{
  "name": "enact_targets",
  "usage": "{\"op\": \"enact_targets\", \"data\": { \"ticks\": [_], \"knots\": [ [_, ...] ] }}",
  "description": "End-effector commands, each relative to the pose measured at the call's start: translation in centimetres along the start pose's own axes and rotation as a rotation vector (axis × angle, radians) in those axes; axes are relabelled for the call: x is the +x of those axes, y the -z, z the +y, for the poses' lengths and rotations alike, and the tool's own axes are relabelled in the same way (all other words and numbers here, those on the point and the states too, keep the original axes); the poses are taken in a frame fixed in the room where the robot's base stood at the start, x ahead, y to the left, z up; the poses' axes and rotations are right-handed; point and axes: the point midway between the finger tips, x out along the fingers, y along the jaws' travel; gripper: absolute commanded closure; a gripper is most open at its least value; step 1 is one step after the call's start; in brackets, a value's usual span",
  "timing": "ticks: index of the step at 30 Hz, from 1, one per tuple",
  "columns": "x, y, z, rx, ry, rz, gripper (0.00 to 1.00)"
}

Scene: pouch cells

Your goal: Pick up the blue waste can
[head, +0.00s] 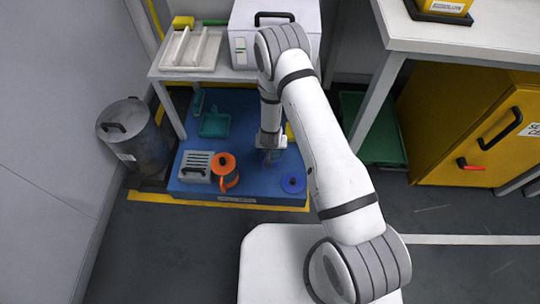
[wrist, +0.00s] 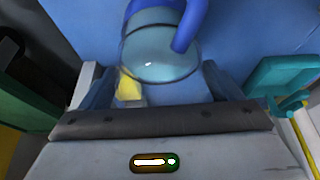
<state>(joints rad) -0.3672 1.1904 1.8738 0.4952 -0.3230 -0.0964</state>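In the head view a round blue-topped can (head: 293,184) with a dark knob stands at the front right of the blue platform. My gripper (head: 269,157) is low over the platform, behind and left of that can. A bluish, glassy vessel shows at its fingertips but is mostly hidden. In the wrist view a clear, blue-tinted vessel (wrist: 152,62) with a blue handle (wrist: 191,25) lies beyond my gripper (wrist: 160,85), in line with the gap. My fingers are apart, with nothing visibly clamped. I cannot tell whether this vessel is the blue-topped can.
An orange can (head: 224,165) and a grey slotted box (head: 195,167) stand left on the blue platform (head: 240,192). A teal dustpan (head: 214,124) lies behind. A grey bin (head: 137,135) stands left; a white table (head: 190,75) overhangs the back. A yellow cabinet (head: 470,120) is right.

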Motion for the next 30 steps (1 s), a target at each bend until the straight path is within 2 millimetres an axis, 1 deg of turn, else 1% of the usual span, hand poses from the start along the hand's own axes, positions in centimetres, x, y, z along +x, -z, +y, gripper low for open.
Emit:
{"op": "enact_targets", "data": {
  "ticks": [1, 2, 25, 26, 30],
  "knots": [
    [-0.01, -0.01, -0.02, 0.0, 0.0, 0.0, 0.2],
    [-0.01, 0.0, -0.02, 0.0, 0.0, 0.0, 0.22],
    [-0.06, 0.04, -0.13, -0.001, 0.001, 0.001, 0.85],
    [-0.07, 0.04, -0.14, -0.001, 0.001, 0.001, 0.87],
    [-0.28, 0.14, -0.16, -0.002, 0.001, 0.002, 0.87]
  ]
}}
